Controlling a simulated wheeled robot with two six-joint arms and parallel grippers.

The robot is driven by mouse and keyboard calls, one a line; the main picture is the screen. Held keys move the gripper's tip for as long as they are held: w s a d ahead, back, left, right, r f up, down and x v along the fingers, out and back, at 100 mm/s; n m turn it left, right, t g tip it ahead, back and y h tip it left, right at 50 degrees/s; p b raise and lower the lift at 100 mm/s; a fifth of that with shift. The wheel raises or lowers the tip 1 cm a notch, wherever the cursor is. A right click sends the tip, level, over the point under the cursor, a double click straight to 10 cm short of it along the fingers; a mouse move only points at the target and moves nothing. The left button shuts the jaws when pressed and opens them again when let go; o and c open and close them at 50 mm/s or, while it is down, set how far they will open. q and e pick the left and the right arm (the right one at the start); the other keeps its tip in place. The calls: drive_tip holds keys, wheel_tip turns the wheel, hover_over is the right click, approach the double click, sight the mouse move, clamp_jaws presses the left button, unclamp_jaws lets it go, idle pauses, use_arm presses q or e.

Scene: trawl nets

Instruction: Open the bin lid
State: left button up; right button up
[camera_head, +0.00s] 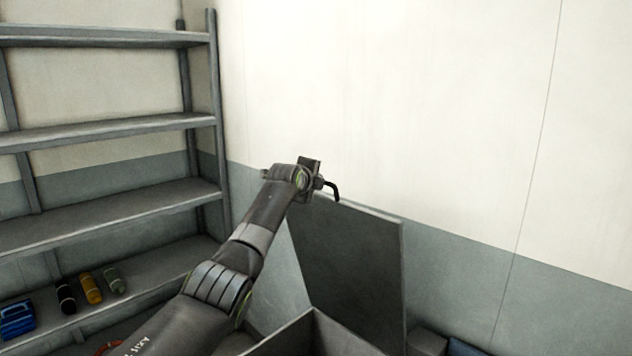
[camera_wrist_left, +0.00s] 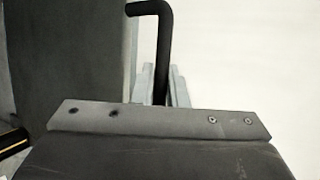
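The bin (camera_head: 287,335) shows at the bottom of the head view, mostly cut off by the frame, with its near rim and part of the inside visible. Its dark grey lid (camera_head: 350,262) stands raised, close to upright. The lid also fills the left of the left wrist view (camera_wrist_left: 70,55). My left gripper (camera_head: 318,182) is at the lid's upper left corner. A black bent handle (camera_wrist_left: 162,50) runs between its grey fingers (camera_wrist_left: 164,90), which look closed on it; the handle's bent end (camera_head: 333,190) sticks out past the gripper. My right gripper is not in view.
A grey shelf unit (camera_head: 110,130) stands at the left, with dark, yellow and green bottles (camera_head: 91,288) and a blue item (camera_head: 17,318) low down. The wall (camera_head: 450,120) is behind the lid. A grey box (camera_head: 427,342) sits right of the bin.

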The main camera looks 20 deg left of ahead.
use_arm(q)
drive_tip(key=o, duration=0.4)
drive_tip(key=shift+o, duration=0.2)
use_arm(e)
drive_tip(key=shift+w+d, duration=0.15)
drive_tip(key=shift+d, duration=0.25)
use_arm(q)
drive_tip(key=shift+s, duration=0.15)
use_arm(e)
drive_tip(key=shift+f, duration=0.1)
